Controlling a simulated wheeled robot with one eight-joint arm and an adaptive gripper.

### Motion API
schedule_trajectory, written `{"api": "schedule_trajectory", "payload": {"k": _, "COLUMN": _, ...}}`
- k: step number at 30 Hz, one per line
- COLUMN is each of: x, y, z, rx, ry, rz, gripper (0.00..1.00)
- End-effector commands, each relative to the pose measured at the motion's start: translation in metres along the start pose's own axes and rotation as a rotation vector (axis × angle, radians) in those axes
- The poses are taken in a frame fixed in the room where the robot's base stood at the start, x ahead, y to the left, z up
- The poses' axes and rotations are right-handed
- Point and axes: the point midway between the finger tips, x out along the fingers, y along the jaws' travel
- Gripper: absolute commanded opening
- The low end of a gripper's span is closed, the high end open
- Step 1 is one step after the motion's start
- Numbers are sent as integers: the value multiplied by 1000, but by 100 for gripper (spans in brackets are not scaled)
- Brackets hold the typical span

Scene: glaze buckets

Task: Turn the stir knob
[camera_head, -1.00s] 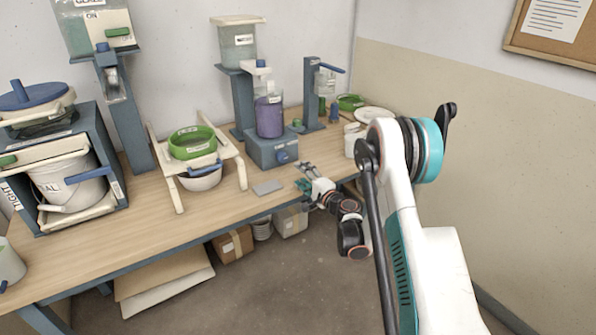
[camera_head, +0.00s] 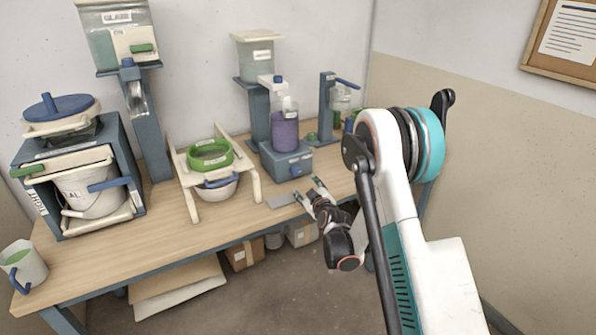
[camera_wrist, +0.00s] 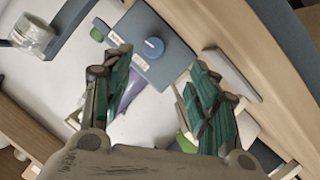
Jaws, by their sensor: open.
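The stir knob (camera_head: 295,170) is a small round blue knob on the front of a blue-grey stirrer base (camera_head: 284,162). A clear jar of purple liquid (camera_head: 284,128) stands on that base. In the wrist view the knob (camera_wrist: 154,46) shows beyond my fingertips, roughly midway between them, on the base's face (camera_wrist: 148,62). My gripper (camera_head: 306,187) is open and empty, in front of the base near the table's front edge. Its teal fingers (camera_wrist: 161,60) are spread on both sides in the wrist view. They appear apart from the knob.
A grey flat plate (camera_head: 283,200) lies on the table in front of the base. A cream stand with a green sieve ring (camera_head: 210,153) is to the left. A blue post dispenser (camera_head: 327,108) stands to the right. My arm blocks the table's right end.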

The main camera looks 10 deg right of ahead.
Motion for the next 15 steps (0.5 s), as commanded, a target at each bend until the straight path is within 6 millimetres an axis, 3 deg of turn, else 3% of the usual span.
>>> {"api": "schedule_trajectory", "payload": {"k": 3, "x": -4, "y": 1, "z": -10, "rx": -242, "ry": -3, "rz": 27, "gripper": 54}}
{"api": "schedule_trajectory", "payload": {"k": 6, "x": -5, "y": 2, "z": -14, "rx": -348, "ry": -5, "rz": 40, "gripper": 54}}
{"api": "schedule_trajectory", "payload": {"k": 11, "x": 4, "y": 2, "z": -14, "rx": -382, "ry": -6, "rz": 44, "gripper": 54}}
{"api": "schedule_trajectory", "payload": {"k": 15, "x": 26, "y": 2, "z": -13, "rx": -379, "ry": -6, "rz": 44, "gripper": 54}}
